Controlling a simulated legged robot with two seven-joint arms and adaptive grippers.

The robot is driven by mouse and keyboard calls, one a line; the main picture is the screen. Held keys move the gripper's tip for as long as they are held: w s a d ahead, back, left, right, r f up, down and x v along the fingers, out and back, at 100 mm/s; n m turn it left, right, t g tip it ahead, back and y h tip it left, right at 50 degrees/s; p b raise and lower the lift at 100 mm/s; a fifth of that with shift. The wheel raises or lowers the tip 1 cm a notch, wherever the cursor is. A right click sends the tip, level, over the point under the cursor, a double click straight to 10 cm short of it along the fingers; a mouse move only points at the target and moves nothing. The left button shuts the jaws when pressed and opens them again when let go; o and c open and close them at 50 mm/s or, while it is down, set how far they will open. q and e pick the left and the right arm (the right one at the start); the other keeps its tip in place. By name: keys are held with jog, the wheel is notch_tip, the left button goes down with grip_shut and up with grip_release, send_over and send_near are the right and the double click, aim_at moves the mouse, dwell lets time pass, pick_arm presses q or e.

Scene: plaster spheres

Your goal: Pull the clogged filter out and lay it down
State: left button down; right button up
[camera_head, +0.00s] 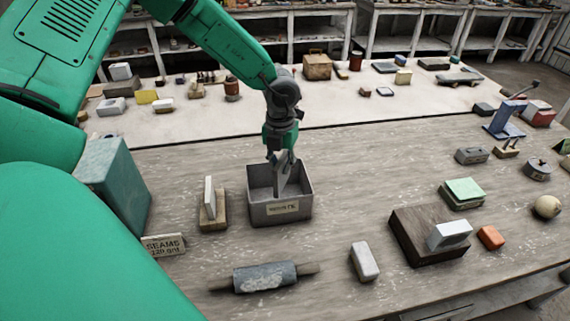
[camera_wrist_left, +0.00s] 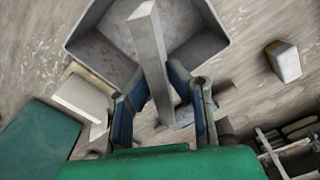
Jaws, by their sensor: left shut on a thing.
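A grey slab, which looks like the clogged filter (camera_head: 281,178), stands on end in my left gripper (camera_head: 283,156). The gripper is shut on its upper part, with one finger on each side in the left wrist view (camera_wrist_left: 162,92). The slab's far end (camera_wrist_left: 146,30) points down into an open grey bin (camera_head: 282,214) with a label on its front. I cannot tell whether it touches the bin's floor. A second, paler slab (camera_head: 209,196) stands upright in a wooden holder (camera_head: 214,220) left of the bin. My right gripper does not show.
A "SEAMS" sign (camera_head: 163,245) and a teal block (camera_head: 118,184) stand to the left. A grey roller (camera_head: 264,277) and a white block (camera_head: 364,261) lie in front. A dark wooden block (camera_head: 417,244) is to the right.

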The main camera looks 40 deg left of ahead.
aim_at(283, 179)
pick_arm(q)
jog(key=shift+a+f, duration=0.45)
jog(key=shift+d+b, duration=0.3)
jog(key=shift+d, duration=0.4)
jog(key=shift+f, duration=0.4)
jog(key=shift+a+f+b, duration=0.35)
jog(key=shift+a+f, duration=0.15)
jog(key=shift+a, duration=0.1)
jog(key=shift+d+f, duration=0.1)
jog(key=shift+d, duration=0.4)
jog(key=shift+d+f, duration=0.1)
jog(key=shift+d, duration=0.05)
jog(key=shift+a+f+b, duration=0.5)
jog(key=shift+f, duration=0.2)
jog(key=shift+d+f, duration=0.25)
jog(key=shift+d, duration=0.15)
jog(key=shift+f+b, duration=0.1)
jog(key=shift+b, duration=0.2)
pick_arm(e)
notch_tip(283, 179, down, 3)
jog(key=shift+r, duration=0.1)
pick_arm(q)
jog(key=shift+a+f, duration=0.1)
